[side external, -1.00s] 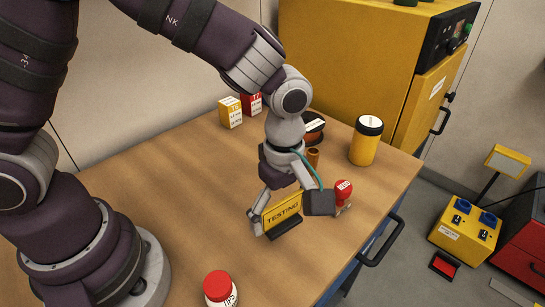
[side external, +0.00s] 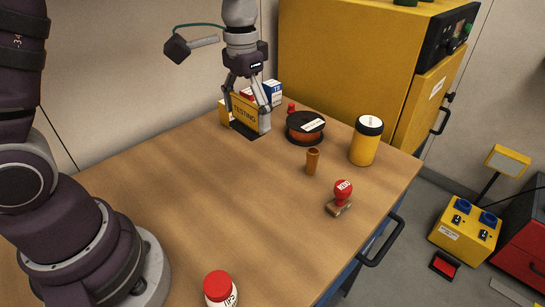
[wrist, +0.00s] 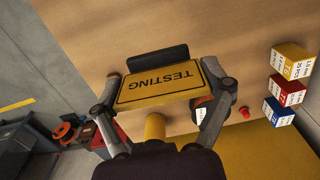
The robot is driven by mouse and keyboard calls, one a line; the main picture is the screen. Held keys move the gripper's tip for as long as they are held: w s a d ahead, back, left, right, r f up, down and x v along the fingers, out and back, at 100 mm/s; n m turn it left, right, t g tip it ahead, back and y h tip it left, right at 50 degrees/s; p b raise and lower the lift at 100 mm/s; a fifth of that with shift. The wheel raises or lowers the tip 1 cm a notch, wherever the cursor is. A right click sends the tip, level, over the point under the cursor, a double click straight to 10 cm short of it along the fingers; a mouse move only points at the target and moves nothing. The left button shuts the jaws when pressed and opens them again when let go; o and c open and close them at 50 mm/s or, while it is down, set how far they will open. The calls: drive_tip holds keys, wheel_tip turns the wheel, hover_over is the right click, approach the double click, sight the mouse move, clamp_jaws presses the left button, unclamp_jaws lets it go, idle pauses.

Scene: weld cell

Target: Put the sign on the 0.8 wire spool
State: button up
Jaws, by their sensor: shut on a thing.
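The yellow sign (side external: 244,114) reads "TESTING" and has a dark base. My gripper (side external: 248,106) is shut on it, with one finger at each end. In the wrist view the sign (wrist: 160,84) lies between the fingertips, its lettering upside down. In the side view it appears upright at the back of the table; its height above the tabletop is hard to tell. The wire spool (side external: 305,128), orange wire with black flanges and a white label, lies flat to the right of the sign and apart from it. Its label is too small to read.
Yellow, red and blue boxes (wrist: 288,91) stand close together at the back, partly behind my gripper in the side view. The table's middle is clear.

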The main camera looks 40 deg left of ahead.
sight(211, 246)
drive_tip(key=s+d+f+m, duration=0.1)
drive_tip(key=s+f, duration=0.2)
drive_tip(key=s, duration=0.1)
drive_tip(key=s+d+f+m, duration=0.1)
drive_tip(key=s+f, duration=0.3)
drive_tip(key=s+d+f+m, duration=0.1)
drive_tip(key=s+f+m, duration=0.1)
drive_tip(key=s+f, duration=0.2)
drive_tip(key=shift+s+d+f, duration=0.1)
drive_tip(key=shift+s+d, duration=0.2)
drive_tip(key=shift+s, duration=0.05)
drive_tip(key=shift+f, duration=2.2)
drive_tip(key=o, duration=1)
drive_tip(key=shift+f, duration=0.1)
drive_tip(key=shift+o, duration=0.2)
